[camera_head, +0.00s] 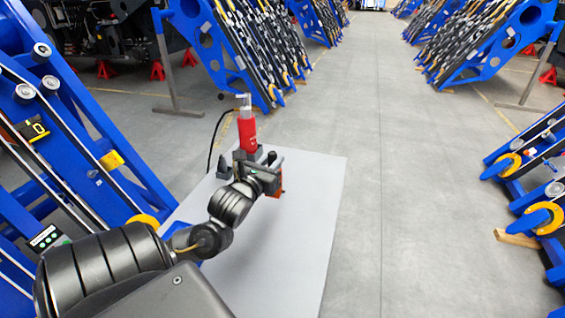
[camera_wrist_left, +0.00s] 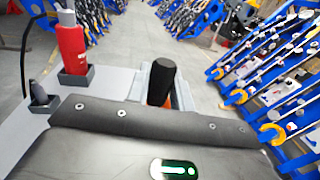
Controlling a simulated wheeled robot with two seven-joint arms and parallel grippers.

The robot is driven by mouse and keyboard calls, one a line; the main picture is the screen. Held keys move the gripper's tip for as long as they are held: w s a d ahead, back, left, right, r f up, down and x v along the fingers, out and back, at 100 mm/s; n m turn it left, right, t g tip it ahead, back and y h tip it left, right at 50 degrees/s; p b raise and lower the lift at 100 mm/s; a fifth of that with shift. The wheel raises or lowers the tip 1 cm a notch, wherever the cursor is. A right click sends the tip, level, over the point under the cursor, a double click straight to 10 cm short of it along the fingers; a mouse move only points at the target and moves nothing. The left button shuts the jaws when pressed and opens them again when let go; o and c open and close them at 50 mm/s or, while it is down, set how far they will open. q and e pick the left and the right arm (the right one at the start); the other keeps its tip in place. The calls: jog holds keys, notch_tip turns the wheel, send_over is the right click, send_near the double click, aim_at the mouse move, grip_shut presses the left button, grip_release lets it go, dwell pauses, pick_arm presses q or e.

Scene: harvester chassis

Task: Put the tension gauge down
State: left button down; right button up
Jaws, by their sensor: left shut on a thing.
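My left gripper (camera_head: 269,176) is shut on the tension gauge, held over the grey tabletop. An orange part of the gauge (camera_head: 281,188) shows just past the jaws in the head view. In the left wrist view, a black cylindrical part of the gauge (camera_wrist_left: 160,78) stands up between the grey jaws, with a bit of orange beside it. Much of the gauge is hidden by the gripper and wrist. I cannot tell whether it touches the tabletop. My right gripper is not in view.
The light grey table (camera_head: 312,215) is bare at its right and front. A red tool (camera_head: 246,132) stands upright in a dark holder at the back, with a black cable. A small dark pointed object (camera_head: 223,166) stands left of it. Blue chain frames (camera_head: 75,140) flank the left side.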

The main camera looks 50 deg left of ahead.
pick_arm(q)
jog(key=w+f, duration=1)
jog(key=f, duration=0.1)
jog(key=shift+w+a+f+p, duration=0.2)
jog(key=shift+w+a+p, duration=0.15)
jog(key=shift+p, duration=0.1)
jog(key=shift+f, duration=0.1)
jog(key=c, duration=1.2)
grip_release()
jog(key=shift+d, duration=0.1)
jog(key=v, duration=1.2)
